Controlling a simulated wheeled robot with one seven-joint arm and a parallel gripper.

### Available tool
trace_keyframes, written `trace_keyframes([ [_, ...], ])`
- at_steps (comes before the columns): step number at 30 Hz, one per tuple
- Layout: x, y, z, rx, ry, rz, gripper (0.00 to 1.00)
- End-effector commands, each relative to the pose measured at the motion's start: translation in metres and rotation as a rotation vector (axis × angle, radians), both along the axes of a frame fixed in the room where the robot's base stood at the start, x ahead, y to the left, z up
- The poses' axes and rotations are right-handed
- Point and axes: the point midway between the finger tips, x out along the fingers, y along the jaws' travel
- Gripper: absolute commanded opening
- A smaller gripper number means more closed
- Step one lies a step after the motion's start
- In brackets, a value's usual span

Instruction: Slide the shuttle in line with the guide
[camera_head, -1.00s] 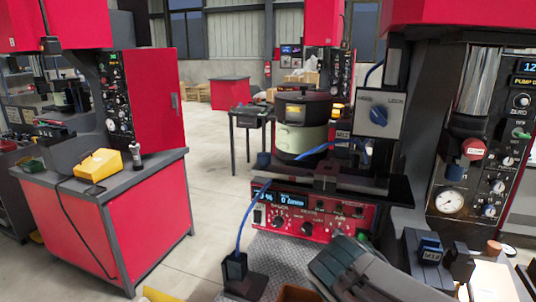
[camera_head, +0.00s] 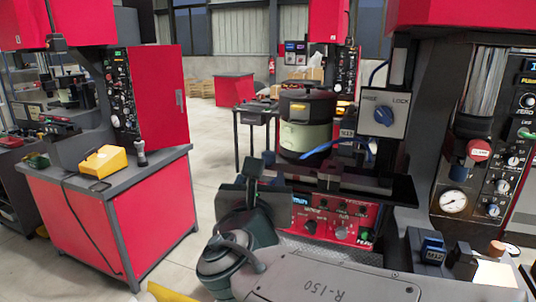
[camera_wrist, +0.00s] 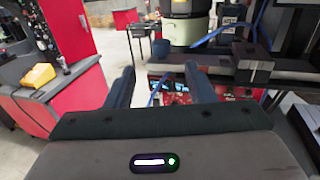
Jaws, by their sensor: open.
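A dark block that looks like the shuttle (camera_wrist: 252,64) sits on a dark horizontal rail, which may be the guide (camera_wrist: 197,62), in front of the bowl feeder. In the head view this block (camera_head: 329,181) is partly visible on the dark ledge; I cannot tell how well the two line up. My gripper (camera_wrist: 162,80) is open and empty, its two fingers apart, with the rail beyond them and the block to the right. In the head view my gripper (camera_head: 252,180) is left of the block and in front of the bench, apart from it.
The pale green and black bowl feeder (camera_head: 304,138) stands behind the ledge, with a blue cable beside it. A red control panel (camera_head: 343,214) is below. A switch box (camera_head: 383,112) and a gauge column (camera_head: 453,202) stand at right. Open floor lies left, before a red cabinet (camera_head: 105,218).

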Motion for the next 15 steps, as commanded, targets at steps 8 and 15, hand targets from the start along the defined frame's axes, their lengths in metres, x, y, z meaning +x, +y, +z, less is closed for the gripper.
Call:
trace_keyframes([
  [8,0.060,-0.006,0.000,0.000,0.004,-0.005,0.49],
  [15,0.100,-0.009,0.000,0.002,0.004,-0.003,0.49],
])
